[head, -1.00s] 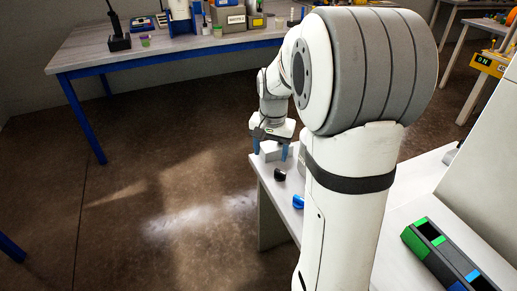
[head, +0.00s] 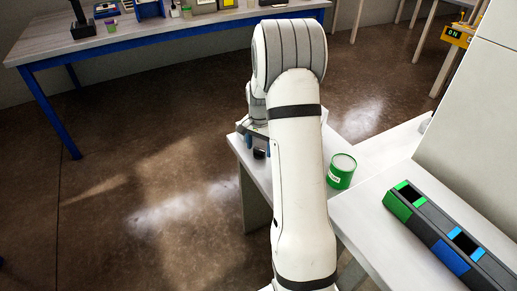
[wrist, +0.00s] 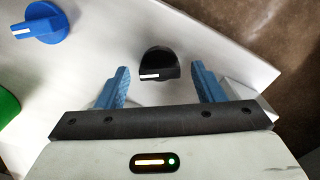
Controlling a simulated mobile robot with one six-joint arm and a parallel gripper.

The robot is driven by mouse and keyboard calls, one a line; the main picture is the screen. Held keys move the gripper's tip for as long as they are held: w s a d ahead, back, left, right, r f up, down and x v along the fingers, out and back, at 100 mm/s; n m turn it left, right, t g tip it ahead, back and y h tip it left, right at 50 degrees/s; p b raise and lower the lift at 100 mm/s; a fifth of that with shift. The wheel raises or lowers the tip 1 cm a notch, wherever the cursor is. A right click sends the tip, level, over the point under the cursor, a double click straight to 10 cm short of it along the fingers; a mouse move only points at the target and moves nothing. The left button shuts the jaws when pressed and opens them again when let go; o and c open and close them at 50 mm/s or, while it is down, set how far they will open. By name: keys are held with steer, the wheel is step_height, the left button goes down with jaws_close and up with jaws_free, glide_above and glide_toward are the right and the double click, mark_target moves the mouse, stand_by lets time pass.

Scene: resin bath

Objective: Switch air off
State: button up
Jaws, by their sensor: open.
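A black knob (wrist: 158,64) with a white mark pointing left sits on a pale surface in the wrist view. It also shows in the head view (head: 259,153). My gripper (wrist: 161,70) is open, with one blue finger on each side of the black knob in the picture. A gap shows on both sides; the height between fingertips and knob is unclear. A blue knob (wrist: 45,24) with a white mark pointing left is at the upper left of the wrist view. My arm hides it in the head view. No readable label shows which knob is for air.
A green can (head: 341,178) stands on the bench right of my arm. A table (head: 130,45) with equipment stands at the back left. Open floor lies left of the bench.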

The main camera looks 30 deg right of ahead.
steer(key=shift+f, duration=0.4)
steer(key=shift+c, duration=0.4)
steer(key=c, duration=0.9)
